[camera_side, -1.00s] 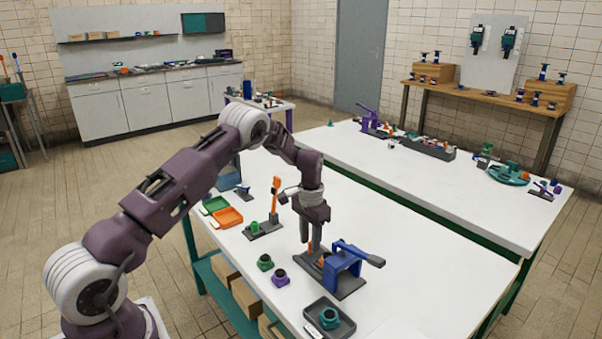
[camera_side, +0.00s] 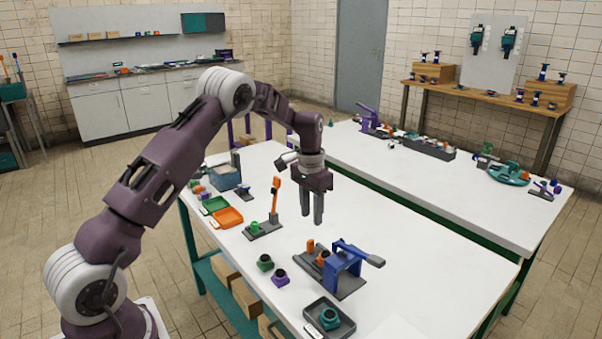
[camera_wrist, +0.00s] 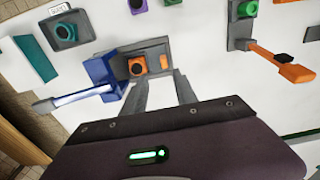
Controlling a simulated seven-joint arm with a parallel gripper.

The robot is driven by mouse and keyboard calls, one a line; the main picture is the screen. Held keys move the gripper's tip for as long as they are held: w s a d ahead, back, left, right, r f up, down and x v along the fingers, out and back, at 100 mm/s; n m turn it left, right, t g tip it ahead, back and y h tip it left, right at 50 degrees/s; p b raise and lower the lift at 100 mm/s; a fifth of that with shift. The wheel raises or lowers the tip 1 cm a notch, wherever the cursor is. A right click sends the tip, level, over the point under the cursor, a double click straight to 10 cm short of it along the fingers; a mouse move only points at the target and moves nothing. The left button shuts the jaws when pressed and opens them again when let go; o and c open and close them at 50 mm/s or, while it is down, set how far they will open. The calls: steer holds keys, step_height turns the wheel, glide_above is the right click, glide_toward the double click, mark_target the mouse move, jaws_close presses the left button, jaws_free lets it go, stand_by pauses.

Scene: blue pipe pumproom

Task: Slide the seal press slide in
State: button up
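The seal press has a blue frame (camera_side: 345,262) with a lever on a dark grey base (camera_side: 350,287). Its slide shows an orange upright block (camera_side: 311,245) at the outer end. An orange seat (camera_side: 322,258) with a dark centre lies between the block and the frame. In the wrist view the block (camera_wrist: 166,62) and the seat (camera_wrist: 137,66) both show outside the blue frame (camera_wrist: 103,74). My gripper (camera_side: 312,216) hangs above the table, clear of the press, fingers pointing down. In the wrist view its fingers (camera_wrist: 160,80) are apart, with nothing between them.
A stand with an orange lever (camera_side: 275,195) is left of the press. Green (camera_side: 265,262) and purple (camera_side: 280,278) fittings sit in front of it. A dark tray (camera_side: 328,319) holds a teal part near the front edge.

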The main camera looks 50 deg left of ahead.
steer(key=s+d+r+t, duration=0.1)
steer(key=s+d+r, duration=0.3)
steer(key=r, duration=0.4)
steer(key=s+d+r+t, duration=0.1)
steer(key=s+d+r, duration=0.3)
steer(key=r, duration=0.5)
steer(key=shift+s+d+r+n+h, duration=0.15)
steer(key=shift+s+r+n+h, duration=0.15)
steer(key=shift+s, duration=0.7)
steer(key=g, duration=0.2)
glide_above(310, 240)
steer(key=shift+m, duration=0.4)
step_height(310, 240, down, 22)
step_height(310, 240, down, 7)
steer(key=shift+r, duration=0.1)
